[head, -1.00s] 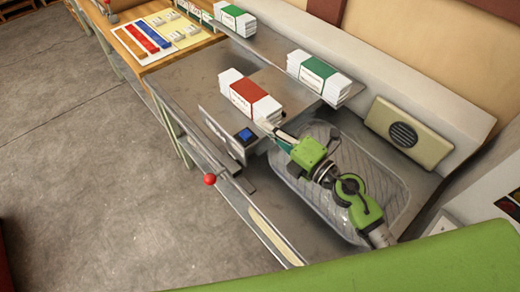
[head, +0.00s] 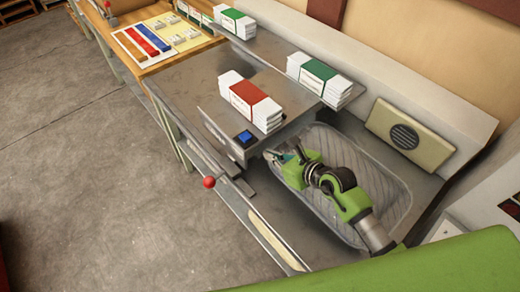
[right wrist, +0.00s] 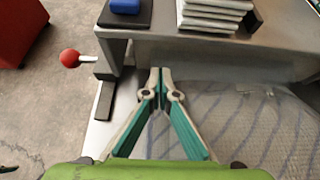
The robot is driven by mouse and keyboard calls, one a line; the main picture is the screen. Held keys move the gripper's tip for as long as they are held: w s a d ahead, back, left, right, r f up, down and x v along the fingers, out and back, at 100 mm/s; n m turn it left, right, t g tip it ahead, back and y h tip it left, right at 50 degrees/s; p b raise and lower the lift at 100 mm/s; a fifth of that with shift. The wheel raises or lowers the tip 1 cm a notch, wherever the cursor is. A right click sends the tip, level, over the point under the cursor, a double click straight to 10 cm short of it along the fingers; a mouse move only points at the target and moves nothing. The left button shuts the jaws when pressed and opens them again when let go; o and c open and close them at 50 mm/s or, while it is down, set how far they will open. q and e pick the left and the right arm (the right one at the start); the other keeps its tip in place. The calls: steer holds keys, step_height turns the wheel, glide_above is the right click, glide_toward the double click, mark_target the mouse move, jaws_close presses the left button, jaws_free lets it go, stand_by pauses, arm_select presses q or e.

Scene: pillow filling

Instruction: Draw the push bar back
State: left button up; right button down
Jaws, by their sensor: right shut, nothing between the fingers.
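A red ball knob (head: 209,182) stands at the front edge of the metal bench, beside a long slanted metal strip (head: 215,160). In the right wrist view the knob (right wrist: 70,58) sits on a short rod joined to a dark bar (right wrist: 104,106). Which part is the push bar I cannot tell for certain. My right gripper (head: 277,156) is shut and empty, over the left end of the translucent ribbed tray or bag (head: 385,180). Its fingertips (right wrist: 160,72) meet just short of the raised platform's edge, to the right of the knob and apart from it. My left gripper is not in view.
A red-banded stack of white packs (head: 252,100) lies on the raised platform (head: 185,85), beside a blue button (head: 245,136). Green-banded stacks (head: 320,78) lie on the shelf behind. A beige vented panel (head: 409,133) stands at the back. The floor (head: 90,180) at left is clear.

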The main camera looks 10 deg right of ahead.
steer(key=shift+x, duration=3.15)
